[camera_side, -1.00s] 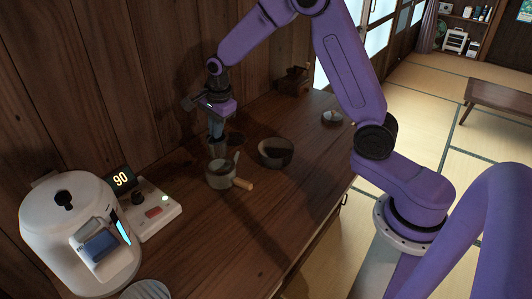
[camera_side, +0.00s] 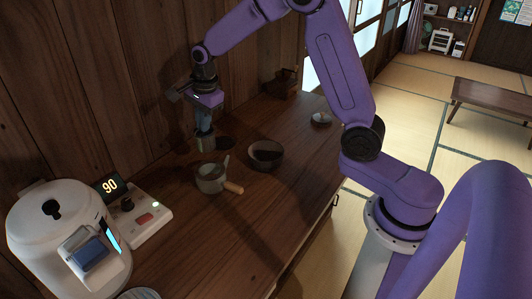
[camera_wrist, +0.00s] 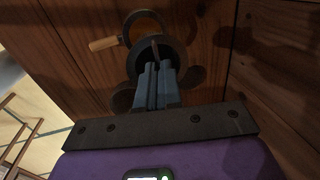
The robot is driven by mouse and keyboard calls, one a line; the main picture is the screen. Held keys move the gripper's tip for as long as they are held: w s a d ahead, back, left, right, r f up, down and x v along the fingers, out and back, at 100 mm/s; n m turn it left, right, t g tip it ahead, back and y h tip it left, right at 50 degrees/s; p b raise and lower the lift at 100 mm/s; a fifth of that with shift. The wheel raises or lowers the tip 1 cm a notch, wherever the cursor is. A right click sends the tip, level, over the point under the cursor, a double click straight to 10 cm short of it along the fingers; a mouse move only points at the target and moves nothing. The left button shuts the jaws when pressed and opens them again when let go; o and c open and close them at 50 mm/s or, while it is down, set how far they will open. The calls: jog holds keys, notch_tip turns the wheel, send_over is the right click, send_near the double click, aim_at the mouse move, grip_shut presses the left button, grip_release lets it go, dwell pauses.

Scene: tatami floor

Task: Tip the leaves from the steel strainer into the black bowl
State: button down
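Leaves inside cannot be made out. The black bowl (camera_side: 280,155) stands upright on the counter to the right of the strainer, apart from it; its inside looks dark. I cannot make out the bowl with certainty in the wrist view.
A pot with a wooden handle (camera_side: 211,184) stands in front of the strainer and shows in the wrist view (camera_wrist: 103,43). A white appliance (camera_side: 60,225) and a control box reading 90 (camera_side: 145,222) are at left. A small round dish (camera_side: 321,119) and a wooden box (camera_side: 283,84) lie farther back.

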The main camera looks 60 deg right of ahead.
jog(key=s+d+n+y, duration=0.1)
jog(key=s+d+n, duration=0.25)
jog(key=d, duration=0.65)
jog(key=s+d+r+n, duration=0.15)
jog(key=s+d, duration=0.25)
jog(key=d, duration=0.6)
jog(key=s+d+n+y, duration=0.1)
jog(key=s+d+n, duration=0.3)
jog(key=d, duration=0.6)
notch_tip(320, 180, down, 12)
jog(key=shift+s+d+g, duration=0.15)
jog(key=shift+s+g, duration=0.15)
jog(key=w+a+r+g+h, duration=0.1)
jog(key=w+a+g+h, duration=0.1)
jog(key=a+h, duration=0.9)
jog(key=shift+w+n+g, duration=0.3)
jog(key=shift+w+g, duration=0.1)
jog(key=shift+w, duration=0.1)
